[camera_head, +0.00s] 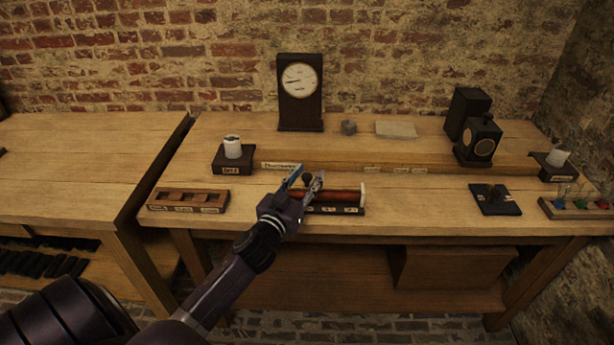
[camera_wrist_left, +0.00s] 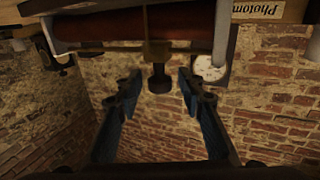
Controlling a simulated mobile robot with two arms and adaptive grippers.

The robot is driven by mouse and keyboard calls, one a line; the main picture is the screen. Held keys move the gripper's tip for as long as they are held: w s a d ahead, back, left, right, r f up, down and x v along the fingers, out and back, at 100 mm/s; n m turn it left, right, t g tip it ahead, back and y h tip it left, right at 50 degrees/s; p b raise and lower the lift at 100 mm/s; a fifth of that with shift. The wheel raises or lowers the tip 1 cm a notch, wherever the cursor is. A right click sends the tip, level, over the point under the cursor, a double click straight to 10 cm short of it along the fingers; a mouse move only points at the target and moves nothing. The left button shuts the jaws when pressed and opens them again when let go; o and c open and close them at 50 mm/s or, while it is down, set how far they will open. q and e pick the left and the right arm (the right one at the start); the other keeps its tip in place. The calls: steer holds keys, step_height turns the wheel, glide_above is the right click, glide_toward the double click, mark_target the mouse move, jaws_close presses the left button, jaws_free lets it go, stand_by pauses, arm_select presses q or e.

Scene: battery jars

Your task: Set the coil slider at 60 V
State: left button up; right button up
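The coil (camera_head: 340,196) is a reddish-brown horizontal cylinder on a dark labelled base near the front of the right-hand bench; it also fills the top of the left wrist view (camera_wrist_left: 190,27). Its slider has a dark knob (camera_head: 307,178), also visible in the left wrist view (camera_wrist_left: 159,79), towards the coil's left end in the head view. My left gripper (camera_head: 305,182) is open at the knob. In the left wrist view its fingertips (camera_wrist_left: 158,88) stand either side of the knob with gaps. The scale labels are too small to read. My right gripper is out of view.
A dark meter (camera_head: 300,118) with a white dial stands behind; its reading is unclear. A wooden rack (camera_head: 188,200) and a white jar (camera_head: 232,147) on a block stand left. A dark switch block (camera_head: 494,198) is right. Bench between coil and switch block is clear.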

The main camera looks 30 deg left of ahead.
arm_select(q)
jaws_close()
steer(key=shift+d, duration=0.1)
